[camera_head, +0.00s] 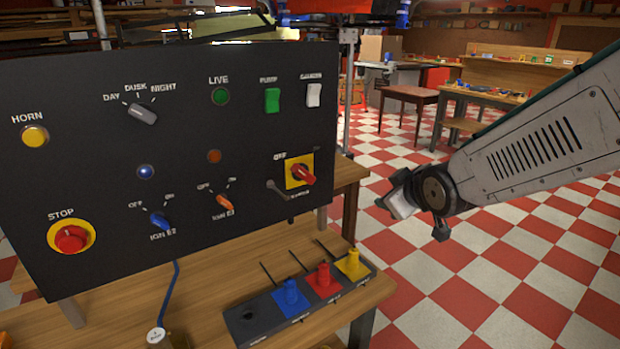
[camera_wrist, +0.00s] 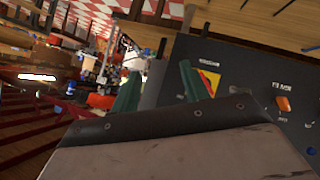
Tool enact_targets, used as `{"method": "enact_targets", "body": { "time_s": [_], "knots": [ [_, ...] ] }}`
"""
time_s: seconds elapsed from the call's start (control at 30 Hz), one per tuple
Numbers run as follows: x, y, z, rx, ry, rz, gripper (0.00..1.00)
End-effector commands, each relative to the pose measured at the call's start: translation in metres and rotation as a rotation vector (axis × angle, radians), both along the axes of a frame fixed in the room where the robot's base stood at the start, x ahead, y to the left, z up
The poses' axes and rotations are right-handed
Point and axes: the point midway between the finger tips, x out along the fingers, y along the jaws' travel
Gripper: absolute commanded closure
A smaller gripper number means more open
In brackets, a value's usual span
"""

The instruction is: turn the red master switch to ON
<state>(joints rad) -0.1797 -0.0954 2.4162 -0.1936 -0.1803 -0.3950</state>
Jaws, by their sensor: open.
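The red master switch (camera_head: 304,174) is a red knob on a yellow plate at the lower right of the black panel. An OFF label sits above it and a smaller, unreadable label below. The knob's exact setting is hard to tell. My gripper (camera_head: 392,203) is to the right of the panel, apart from the switch, with its fingers small and partly hidden in the head view. In the wrist view its two green fingers (camera_wrist: 158,88) stand apart with nothing between them. The yellow plate with the red switch (camera_wrist: 211,82) shows just right of the right finger, partly covered.
The black panel (camera_head: 100,190) also carries an orange knob (camera_head: 225,203), a blue knob (camera_head: 160,221), a red stop button (camera_head: 71,238) and rocker switches. A grey lever-like piece (camera_head: 279,189) sits left of the switch. A tray of coloured plugs (camera_head: 240,317) lies below on the bench.

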Motion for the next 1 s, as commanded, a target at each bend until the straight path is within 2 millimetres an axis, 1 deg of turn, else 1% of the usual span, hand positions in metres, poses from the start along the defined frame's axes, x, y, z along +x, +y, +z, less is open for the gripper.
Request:
{"method": "enact_targets", "body": {
  "time_s": [0.03,0.1,0.2,0.3,0.33,0.43,0.57,0.67,0.8,1.0],
  "knots": [
    [0.019,0.021,-0.010,-0.009,-0.071,0.070,0.55],
    [0.039,0.048,-0.015,-0.014,-0.190,0.162,0.55],
    [0.056,0.083,-0.022,-0.011,-0.344,0.272,0.55],
    [0.063,0.109,-0.027,0.002,-0.466,0.350,0.55],
    [0.064,0.115,-0.028,0.005,-0.494,0.368,0.55],
    [0.065,0.128,-0.030,0.019,-0.569,0.405,0.55],
    [0.067,0.136,-0.031,0.027,-0.610,0.427,0.55],
    [0.077,0.144,-0.030,0.028,-0.618,0.429,0.55],
    [0.096,0.156,-0.030,0.028,-0.617,0.428,0.55],
    [0.119,0.172,-0.030,0.029,-0.615,0.427,0.55]
  ]
}}
